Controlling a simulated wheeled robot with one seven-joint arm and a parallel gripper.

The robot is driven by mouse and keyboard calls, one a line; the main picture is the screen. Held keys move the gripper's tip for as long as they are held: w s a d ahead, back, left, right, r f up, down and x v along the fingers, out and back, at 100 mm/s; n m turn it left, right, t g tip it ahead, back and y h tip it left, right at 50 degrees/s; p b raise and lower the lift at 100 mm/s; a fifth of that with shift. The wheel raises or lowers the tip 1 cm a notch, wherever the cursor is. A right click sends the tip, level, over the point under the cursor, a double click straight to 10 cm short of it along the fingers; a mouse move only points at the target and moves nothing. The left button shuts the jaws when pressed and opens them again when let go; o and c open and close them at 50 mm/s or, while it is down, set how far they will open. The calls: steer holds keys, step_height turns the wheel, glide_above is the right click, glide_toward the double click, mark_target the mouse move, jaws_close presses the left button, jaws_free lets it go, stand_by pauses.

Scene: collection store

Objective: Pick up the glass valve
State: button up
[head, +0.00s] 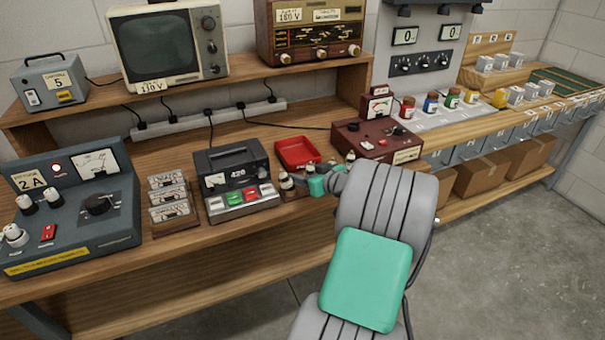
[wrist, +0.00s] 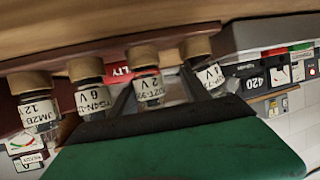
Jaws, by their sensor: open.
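Several glass valves with brown bases and white labels stand in a row in the wrist view, which is upside down. One valve (wrist: 148,75), labelled 2 V, shows between the two fingers of my gripper (wrist: 156,80). Whether the fingers touch it I cannot tell. Another valve (wrist: 89,88), labelled 6 V, and one labelled 12 V (wrist: 38,105) are to its left; one more (wrist: 205,72) is to its right. In the head view my open gripper (head: 303,182) is low at the bench front, beside a valve (head: 286,182); my arm hides part of the row.
A red tray (head: 297,152) lies behind the valves. A grey tester (head: 235,180) with coloured buttons stands to the left, a maroon meter box (head: 377,140) to the right. A shelf (head: 235,78) overhangs the back of the bench.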

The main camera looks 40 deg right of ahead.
steer(key=shift+s+d, duration=0.3)
steer(key=shift+s, duration=0.1)
steer(key=shift+c, duration=0.4)
steer(key=shift+s+d, duration=0.15)
steer(key=shift+d, duration=0.2)
steer(key=c, duration=0.3)
jaws_close()
